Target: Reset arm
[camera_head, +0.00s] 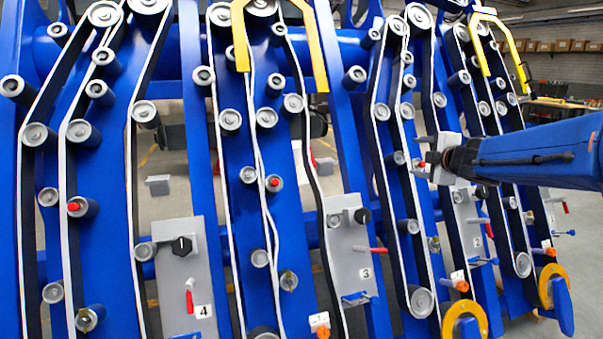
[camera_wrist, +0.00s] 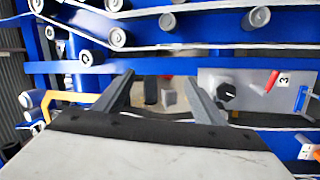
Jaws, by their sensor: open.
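My arm (camera_head: 540,157) reaches in from the right edge in the head view, blue with a dark wrist. My gripper (camera_head: 416,155) points left in front of the blue harvester frame. In the wrist view my gripper (camera_wrist: 158,80) shows two grey fingers spread apart with nothing between them. Behind the gap lie a blue beam and open space. I cannot tell how far the fingers are from the frame; no contact shows.
Grey plates numbered 4 (camera_head: 186,285), 3 (camera_head: 352,262) and 2 carry knobs and red levers. Plate 3 (camera_wrist: 250,92) shows right of my fingers in the wrist view. Belts run over several rollers (camera_head: 230,121). Yellow brackets (camera_head: 318,50) stick out above. Floor is free at lower right.

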